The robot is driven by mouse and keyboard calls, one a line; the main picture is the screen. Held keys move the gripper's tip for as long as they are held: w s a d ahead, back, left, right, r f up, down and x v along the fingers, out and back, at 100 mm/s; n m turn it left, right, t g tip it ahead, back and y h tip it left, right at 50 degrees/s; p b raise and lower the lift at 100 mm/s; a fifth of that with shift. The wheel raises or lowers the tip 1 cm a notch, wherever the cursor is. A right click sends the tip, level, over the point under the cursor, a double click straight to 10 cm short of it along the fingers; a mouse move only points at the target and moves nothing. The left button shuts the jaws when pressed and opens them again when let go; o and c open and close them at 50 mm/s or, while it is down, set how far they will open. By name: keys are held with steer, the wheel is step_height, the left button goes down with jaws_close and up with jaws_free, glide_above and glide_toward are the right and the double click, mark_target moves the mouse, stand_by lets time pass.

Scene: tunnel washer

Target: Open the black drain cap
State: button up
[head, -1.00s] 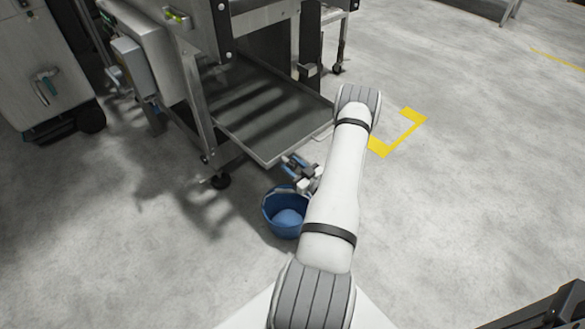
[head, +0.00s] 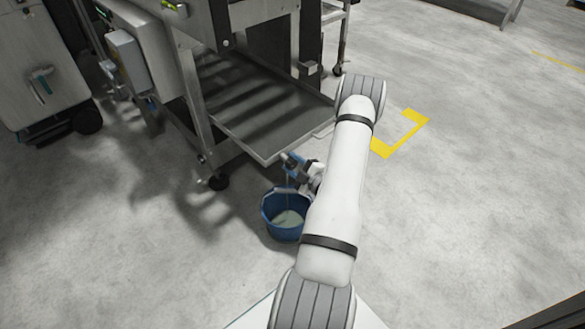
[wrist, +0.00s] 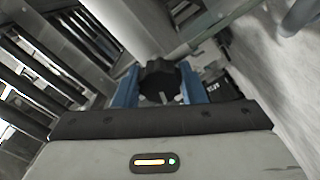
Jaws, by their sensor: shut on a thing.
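The black drain cap (wrist: 160,76) shows in the wrist view between the two blue fingers of my gripper (wrist: 165,88). The fingers are shut on its sides. In the head view my gripper (head: 300,168) is beside the tray's front corner, partly hidden by my arm, and the cap cannot be made out there. A thin pale stream (head: 287,190) falls from beside the gripper into the blue bucket (head: 268,221). Pale liquid (head: 289,219) lies in the bucket.
The washer's grey tray (head: 290,132) overhangs just above and behind the gripper. A metal leg with a black caster foot (head: 219,182) stands left of the bucket. A yellow floor marking (head: 401,139) lies to the right. The floor (head: 470,200) right of my arm is clear.

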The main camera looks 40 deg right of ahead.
steer(key=shift+f+n+b, duration=0.1)
steer(key=shift+n+b, duration=1.25)
steer(key=shift+n, duration=0.65)
steer(key=o, duration=1)
steer(key=s+p, duration=0.2)
steer(key=s, duration=0.5)
steer(key=shift+s+d, duration=0.3)
steer(key=shift+s, duration=0.1)
